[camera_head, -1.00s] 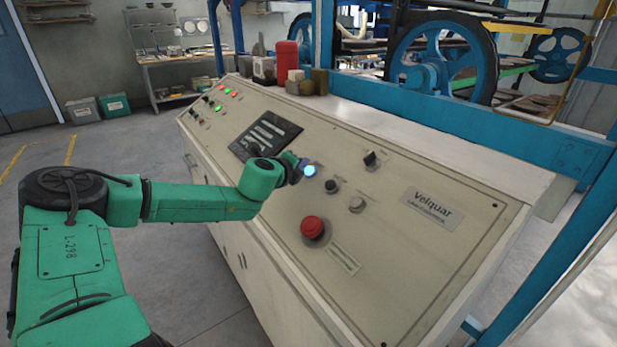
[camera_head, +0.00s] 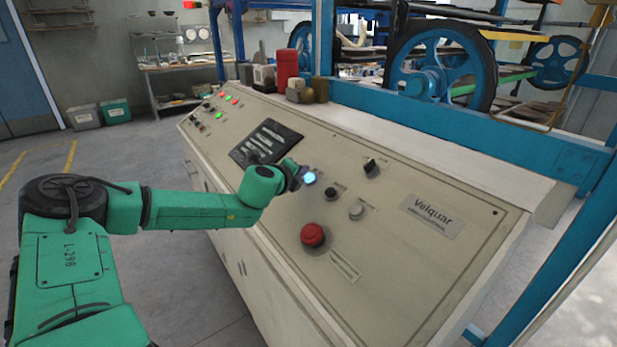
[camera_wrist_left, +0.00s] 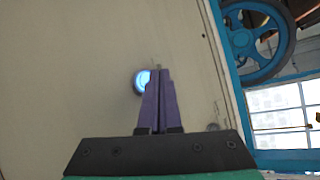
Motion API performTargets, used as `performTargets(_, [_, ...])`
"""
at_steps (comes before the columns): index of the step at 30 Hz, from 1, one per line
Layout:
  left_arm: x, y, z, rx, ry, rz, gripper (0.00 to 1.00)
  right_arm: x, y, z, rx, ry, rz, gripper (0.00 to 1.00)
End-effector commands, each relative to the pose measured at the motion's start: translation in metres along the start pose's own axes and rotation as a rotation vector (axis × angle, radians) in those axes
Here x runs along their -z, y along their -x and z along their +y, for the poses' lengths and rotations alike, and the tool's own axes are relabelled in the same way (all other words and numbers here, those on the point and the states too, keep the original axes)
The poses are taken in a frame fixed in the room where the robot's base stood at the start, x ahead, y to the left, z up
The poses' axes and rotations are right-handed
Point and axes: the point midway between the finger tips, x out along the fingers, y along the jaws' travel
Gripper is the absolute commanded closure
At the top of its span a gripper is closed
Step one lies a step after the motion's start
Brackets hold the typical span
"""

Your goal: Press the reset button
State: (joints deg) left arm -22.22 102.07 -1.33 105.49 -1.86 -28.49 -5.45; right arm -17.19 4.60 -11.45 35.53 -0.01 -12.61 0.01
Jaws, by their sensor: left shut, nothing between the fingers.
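A blue lit round button (camera_head: 310,178) is on the sloping beige control panel (camera_head: 400,258). The small label above it is too small to read. My left gripper (camera_head: 299,172) is right beside this button, at its left in the head view. In the left wrist view, the purple fingers of my left gripper (camera_wrist_left: 158,72) are shut together and empty. They partly cover the right side of the blue button (camera_wrist_left: 141,82). I cannot tell whether the fingertips touch the button or the panel. My right gripper is not in view.
A red mushroom button (camera_head: 313,235), a black knob (camera_head: 330,192), a pale button (camera_head: 356,212) and a black switch (camera_head: 371,167) are nearby on the panel. A dark screen (camera_head: 267,142) lies to the left. A blue machine frame (camera_head: 470,128) stands behind.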

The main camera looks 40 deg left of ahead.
Motion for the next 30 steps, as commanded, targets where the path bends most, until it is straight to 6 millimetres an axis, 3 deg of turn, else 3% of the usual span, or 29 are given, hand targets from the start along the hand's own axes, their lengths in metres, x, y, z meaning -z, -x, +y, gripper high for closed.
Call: performTargets(30, [0.0019,-0.0022,0.0028,0.000,-0.001,0.000,1.00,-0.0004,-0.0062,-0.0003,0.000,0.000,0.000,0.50])
